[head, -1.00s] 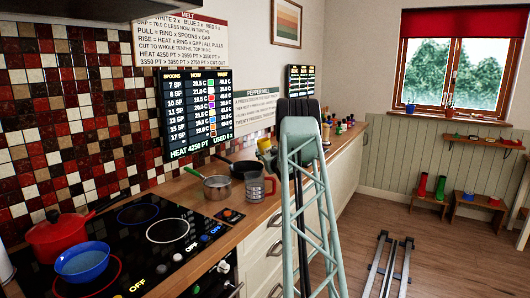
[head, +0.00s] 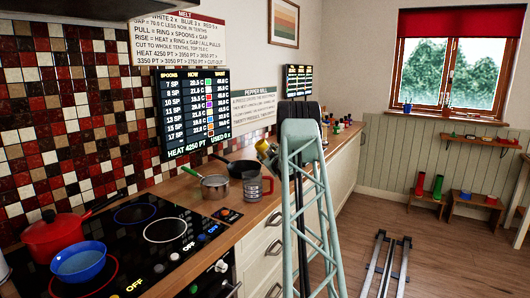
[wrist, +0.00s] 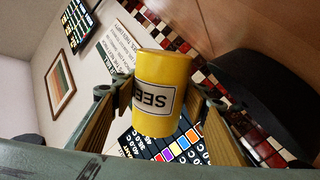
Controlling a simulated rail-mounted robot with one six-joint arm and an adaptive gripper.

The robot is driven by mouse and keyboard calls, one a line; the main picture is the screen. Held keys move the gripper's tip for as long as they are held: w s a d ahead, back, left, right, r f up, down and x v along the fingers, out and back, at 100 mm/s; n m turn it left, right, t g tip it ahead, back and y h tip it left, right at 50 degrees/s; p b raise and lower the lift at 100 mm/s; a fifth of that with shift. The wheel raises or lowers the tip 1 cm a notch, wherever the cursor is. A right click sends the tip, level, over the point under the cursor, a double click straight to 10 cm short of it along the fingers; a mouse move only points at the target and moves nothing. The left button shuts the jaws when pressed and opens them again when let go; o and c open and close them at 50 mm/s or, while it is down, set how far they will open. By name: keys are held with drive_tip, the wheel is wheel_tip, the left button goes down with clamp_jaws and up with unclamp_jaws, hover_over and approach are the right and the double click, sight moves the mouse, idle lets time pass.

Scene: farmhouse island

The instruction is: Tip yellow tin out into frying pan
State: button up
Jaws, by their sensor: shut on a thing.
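The yellow tin (wrist: 160,80) carries a white label, partly readable as "SEE", upside down in the wrist view. My gripper (wrist: 158,102) is shut on its sides. In the head view the tin (head: 262,147) is small, tilted, and just above the frying pan; my gripper is mostly hidden behind my arm there. The dark frying pan (head: 243,169) sits on the wooden worktop beyond the hob. A large dark rounded shape at the right of the wrist view looks like the pan (wrist: 268,100). The tin's contents cannot be seen.
A wall screen (head: 196,115) hangs behind.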

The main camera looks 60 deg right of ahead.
drive_tip(key=shift+s+d+f+n, duration=0.1)
drive_tip(key=shift+f+n, duration=0.3)
drive_tip(key=shift+n, duration=0.65)
drive_tip(key=shift+s+d+f+n, duration=0.1)
drive_tip(key=shift+f+n, duration=0.3)
drive_tip(key=shift+n, duration=0.65)
drive_tip(key=shift+f, duration=0.15)
drive_tip(key=shift+r+n, duration=0.2)
drive_tip(key=shift+n, duration=0.7)
drive_tip(key=shift+r, duration=0.1)
drive_tip(key=shift+w+a+n, duration=0.1)
drive_tip(key=shift+n, duration=0.6)
drive_tip(key=shift+w+a+r+n, duration=0.1)
drive_tip(key=shift+w+a+n, duration=0.05)
drive_tip(key=shift+n, duration=0.85)
